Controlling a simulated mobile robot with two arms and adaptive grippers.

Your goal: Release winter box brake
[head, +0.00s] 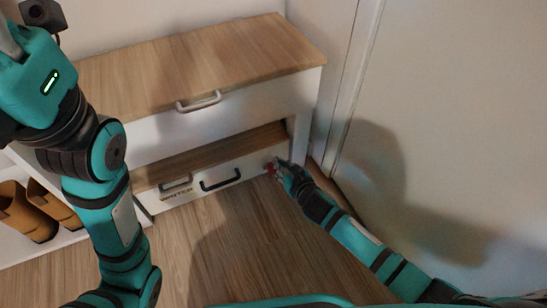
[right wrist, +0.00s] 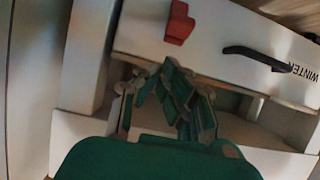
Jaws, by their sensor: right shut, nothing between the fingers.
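The winter box (head: 225,175) is a white low box under the cabinet, marked WINTER, with a black handle (head: 221,179). It also shows in the right wrist view (right wrist: 225,48). The red brake (head: 269,168) is a small block on the box front's right end in the head view; it shows whole in the right wrist view (right wrist: 179,23). My right gripper (head: 284,168) is shut and empty, close beside the brake. In the right wrist view its fingers (right wrist: 180,95) appear apart from the brake.
The white cabinet has a wooden top (head: 200,60) and an upper drawer with a pale handle (head: 199,101). Brown boots (head: 30,212) stand at left. A wall (head: 440,130) bounds the right. Wooden floor (head: 225,255) is clear in front.

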